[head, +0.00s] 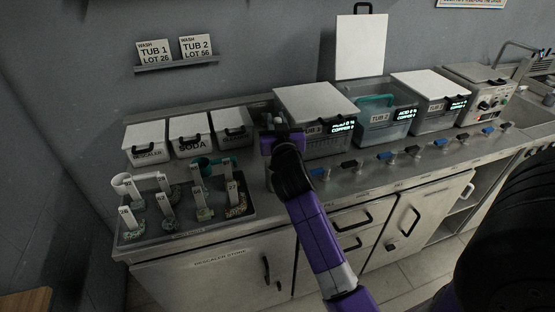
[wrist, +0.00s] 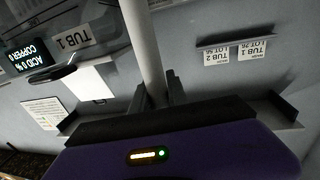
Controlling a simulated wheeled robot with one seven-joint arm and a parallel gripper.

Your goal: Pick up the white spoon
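My gripper (head: 273,138) is in front of the left end of the lidded Tub 1. In the wrist view, its dark fingers (wrist: 158,96) are close together on either side of a pale grey-white rod (wrist: 147,45). The rod fills the gap between them and runs out of the top edge. It looks like a handle, but its far end is hidden, so I cannot tell whether it is the white spoon. A white cup-shaped piece (head: 122,184) with a bar is on the left of the dark tray, apart from my gripper.
The dark tray (head: 186,236) holds several numbered pieces and a teal cup-shaped piece (head: 199,167). Tub 1 (head: 321,98), open Tub 2 (head: 390,125) and another lidded tub (head: 432,90) line the counter. Small lidded bins (head: 190,138) stand left of my gripper. Knobs line the front edge.

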